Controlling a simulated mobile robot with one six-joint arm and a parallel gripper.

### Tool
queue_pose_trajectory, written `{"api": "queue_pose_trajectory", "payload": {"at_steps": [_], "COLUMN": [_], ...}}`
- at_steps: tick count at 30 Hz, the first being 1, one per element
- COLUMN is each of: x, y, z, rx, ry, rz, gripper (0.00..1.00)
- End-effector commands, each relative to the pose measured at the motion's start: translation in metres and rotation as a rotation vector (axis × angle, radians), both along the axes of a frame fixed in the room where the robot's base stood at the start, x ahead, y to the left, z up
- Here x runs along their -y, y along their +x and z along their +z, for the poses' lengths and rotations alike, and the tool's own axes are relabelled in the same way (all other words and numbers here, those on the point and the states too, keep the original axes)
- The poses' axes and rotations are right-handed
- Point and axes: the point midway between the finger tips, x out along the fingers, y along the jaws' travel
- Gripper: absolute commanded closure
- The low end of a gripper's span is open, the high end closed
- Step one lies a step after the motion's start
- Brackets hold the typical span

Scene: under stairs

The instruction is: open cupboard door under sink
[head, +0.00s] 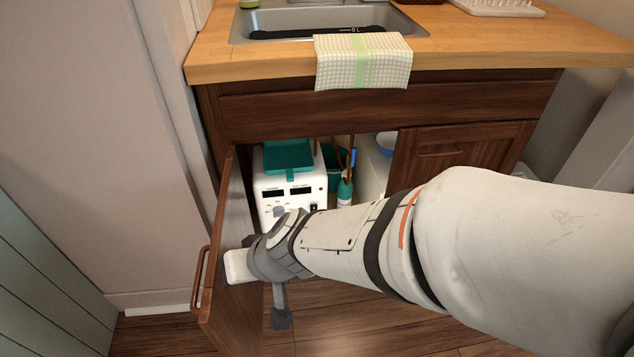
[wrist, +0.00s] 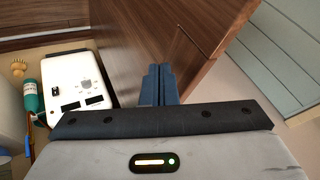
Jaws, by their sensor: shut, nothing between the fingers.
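The cupboard door (head: 236,225) under the sink is dark wood and stands swung wide open on the left of the cupboard. Its bar handle (head: 201,278) is on the outer face, at the left. The inner side of the door also shows at the right of the wrist view (wrist: 200,40). My gripper (head: 281,318) is on the inner side of the door, in front of the opening, away from the handle. Its blue-grey fingers (wrist: 158,72) are together and empty. I cannot tell whether they touch the door.
In the cupboard stand a white box with displays (head: 290,187), a green bottle (head: 345,192) and a teal bucket (head: 330,165). The right door (head: 460,150) is shut. A checked towel (head: 362,60) hangs over the counter edge. A wall (head: 90,130) is close on the left.

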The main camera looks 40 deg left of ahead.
Motion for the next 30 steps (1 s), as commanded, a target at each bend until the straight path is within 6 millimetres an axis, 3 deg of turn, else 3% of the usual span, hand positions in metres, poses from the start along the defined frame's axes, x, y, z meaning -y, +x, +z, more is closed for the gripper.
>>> {"api": "queue_pose_trajectory", "payload": {"at_steps": [7, 12, 15, 21, 30], "x": [0.008, 0.032, 0.046, 0.071, 0.089], "y": [0.006, 0.022, 0.021, 0.023, 0.024], "z": [-0.002, -0.005, 0.029, 0.061, 0.080], "rx": [0.000, 0.001, 0.001, 0.001, 0.000], "ry": [0.001, 0.003, 0.004, 0.002, 0.000], "rz": [-0.001, -0.004, 0.000, -0.001, 0.000], "gripper": [1.00, 1.00, 1.00, 1.00, 1.00]}}
